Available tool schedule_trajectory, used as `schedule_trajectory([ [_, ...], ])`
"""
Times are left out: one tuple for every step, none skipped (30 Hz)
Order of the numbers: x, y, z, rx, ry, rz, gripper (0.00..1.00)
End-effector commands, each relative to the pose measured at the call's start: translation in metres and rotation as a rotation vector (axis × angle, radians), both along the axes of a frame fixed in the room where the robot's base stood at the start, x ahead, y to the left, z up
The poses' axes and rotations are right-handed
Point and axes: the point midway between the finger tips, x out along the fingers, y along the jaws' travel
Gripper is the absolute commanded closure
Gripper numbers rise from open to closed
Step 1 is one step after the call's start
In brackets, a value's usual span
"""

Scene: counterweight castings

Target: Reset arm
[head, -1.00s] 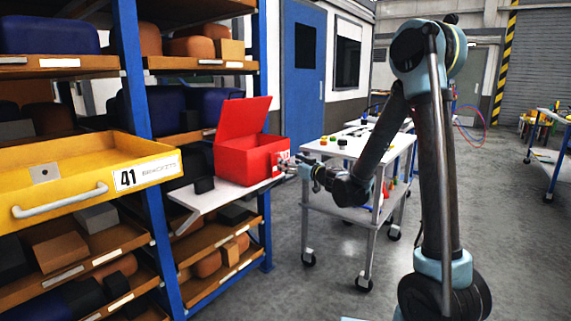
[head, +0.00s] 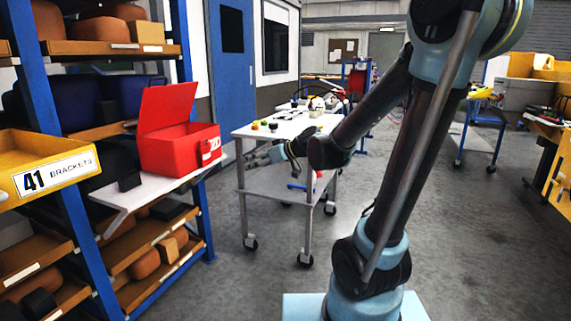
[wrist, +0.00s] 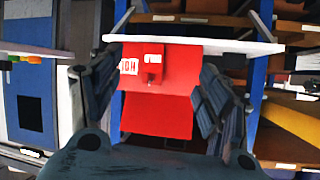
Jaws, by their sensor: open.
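My gripper (head: 248,160) is open and empty at the end of my arm, in the middle of the head view. It points left towards a red box (head: 180,148) and stands apart from it. The red box has its lid raised and sits on a white shelf board (head: 150,190) that juts from the rack. In the wrist view the box (wrist: 170,110) appears upside down between the two spread fingers of my gripper (wrist: 155,95). The inside of the box is hidden in the head view.
A yellow drawer (head: 60,165) labelled 41 BRACKETS sticks out of the blue-framed rack at the left. A white wheeled cart (head: 285,133) with small coloured items stands behind my gripper. A blue wheeled cart (head: 478,145) stands farther right. The floor (head: 450,240) at the right is clear.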

Motion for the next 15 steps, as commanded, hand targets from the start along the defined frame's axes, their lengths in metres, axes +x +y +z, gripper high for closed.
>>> schedule_trajectory([
  [-0.01,-0.014,-0.005,-0.025,0.032,-0.015,0.3],
  [-0.016,-0.021,-0.008,-0.041,0.053,-0.024,0.3],
  [-0.023,-0.031,-0.013,-0.061,0.081,-0.037,0.3],
  [-0.029,-0.038,-0.017,-0.077,0.103,-0.047,0.3],
  [-0.035,-0.046,-0.021,-0.092,0.126,-0.058,0.3],
  [-0.042,-0.057,-0.026,-0.114,0.155,-0.077,0.3],
  [-0.049,-0.064,-0.03,-0.129,0.178,-0.089,0.3],
  [-0.054,-0.072,-0.034,-0.145,0.2,-0.104,0.3],
  [-0.063,-0.083,-0.04,-0.167,0.229,-0.125,0.3],
  [-0.069,-0.091,-0.044,-0.183,0.253,-0.14,0.3],
  [-0.075,-0.099,-0.048,-0.2,0.275,-0.157,0.3],
  [-0.084,-0.11,-0.054,-0.221,0.306,-0.182,0.3],
  [-0.091,-0.118,-0.058,-0.237,0.329,-0.2,0.3],
  [-0.097,-0.126,-0.062,-0.253,0.353,-0.22,0.3],
  [-0.106,-0.138,-0.068,-0.275,0.383,-0.249,0.3],
])
